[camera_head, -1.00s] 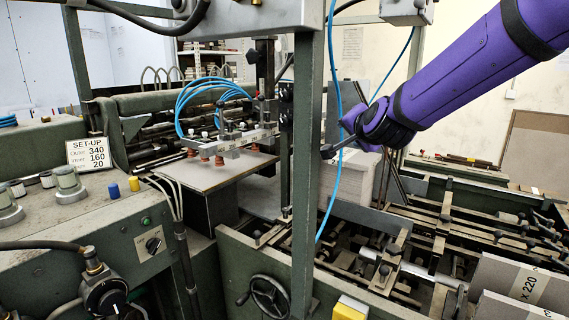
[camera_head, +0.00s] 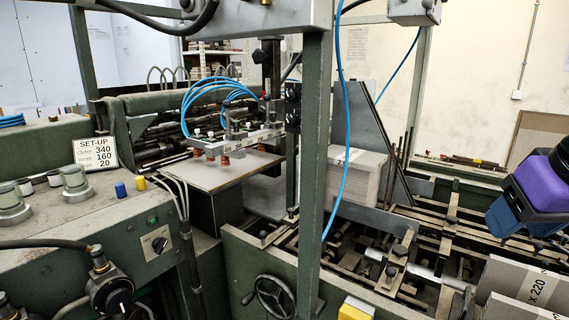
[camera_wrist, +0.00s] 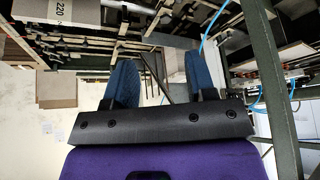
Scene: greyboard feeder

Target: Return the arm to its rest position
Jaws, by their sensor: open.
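My purple arm shows only at the right edge of the head view, with my gripper (camera_head: 505,213) hanging over the right part of the machine bed. In the wrist view, the two blue-padded fingers of my gripper (camera_wrist: 160,72) stand well apart with nothing between them. In the head view, my gripper is above and behind the wrapped greyboard stacks (camera_head: 538,282) marked "x 220", apart from them. These stacks also show at the top left of the wrist view (camera_wrist: 58,12).
A green upright post (camera_head: 313,170) stands mid-view, with a blue hose (camera_head: 344,130) beside it. A greyboard pile (camera_head: 355,178) sits in the feeder behind it. The set-up sign (camera_head: 95,153) is on the left console. Bars and clamps (camera_head: 400,250) cover the bed.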

